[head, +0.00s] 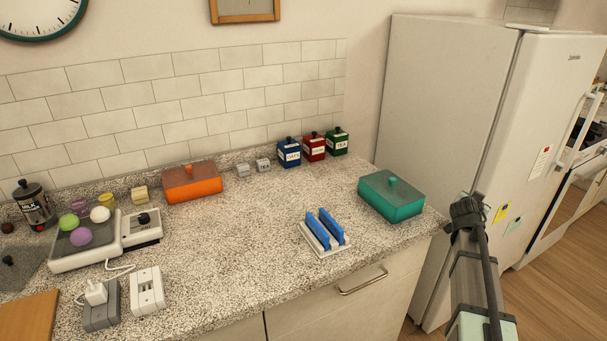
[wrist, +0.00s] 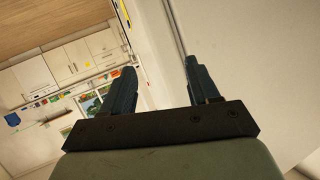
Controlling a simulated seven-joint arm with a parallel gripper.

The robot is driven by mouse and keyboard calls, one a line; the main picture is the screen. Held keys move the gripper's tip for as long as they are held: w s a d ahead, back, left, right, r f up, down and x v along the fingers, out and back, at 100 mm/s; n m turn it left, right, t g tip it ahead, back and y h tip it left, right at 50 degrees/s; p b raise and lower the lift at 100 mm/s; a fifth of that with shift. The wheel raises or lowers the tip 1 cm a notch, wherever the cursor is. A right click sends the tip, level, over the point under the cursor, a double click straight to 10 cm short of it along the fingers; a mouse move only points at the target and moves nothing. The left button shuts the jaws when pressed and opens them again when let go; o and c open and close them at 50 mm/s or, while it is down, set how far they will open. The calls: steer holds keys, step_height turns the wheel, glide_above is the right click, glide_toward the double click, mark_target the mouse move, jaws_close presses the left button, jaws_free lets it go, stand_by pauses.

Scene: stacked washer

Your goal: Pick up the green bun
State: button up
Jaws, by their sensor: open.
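The green bun (head: 69,222) sits on a pale tray-like plate (head: 80,259) at the left of the counter in the head view. A purple bun (head: 81,237) and a white bun (head: 100,214) lie close beside it on the same plate. My gripper (wrist: 160,82) shows in the wrist view with its two dark fingers apart and nothing between them. In the head view my arm is at the lower right, in front of the fridge, far from the green bun. The buns are not in the wrist view.
A grey-white device (head: 141,228) adjoins the plate. An orange box (head: 192,183), a teal box (head: 390,196) and a rack with blue panels (head: 325,232) stand on the counter. Sockets (head: 147,291) lie at the front left. The counter's middle is clear. The fridge (head: 447,110) stands at right.

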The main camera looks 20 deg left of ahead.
steer(key=s+a+r+g, duration=0.1)
steer(key=s+a+r, duration=0.1)
steer(key=a+r, duration=1.2)
steer(key=s+a+r+g, duration=0.1)
steer(key=a+r, duration=0.9)
steer(key=r, duration=0.9)
steer(key=s+a+f+m+g+y, duration=0.1)
steer(key=s+a+m+y, duration=0.1)
steer(key=a, duration=1.3)
steer(key=s+a+f+m+g+y, duration=0.1)
steer(key=s+a+f+y, duration=0.15)
steer(key=a, duration=1.25)
steer(key=s+a+f+m+g, duration=0.1)
steer(key=s+a, duration=0.3)
steer(key=a, duration=0.6)
steer(key=s+a+f+m+g, duration=0.15)
steer(key=s+a, duration=0.35)
steer(key=a, duration=0.6)
steer(key=m+g, duration=0.4)
steer(key=g, duration=0.1)
glide_toward(67, 217)
steer(key=shift+y, duration=0.35)
steer(key=f, duration=0.7)
steer(key=w+f, duration=0.1)
steer(key=f, duration=0.2)
steer(key=shift+d+f, duration=0.15)
steer(key=shift+f, duration=0.05)
steer(key=c, duration=0.7)
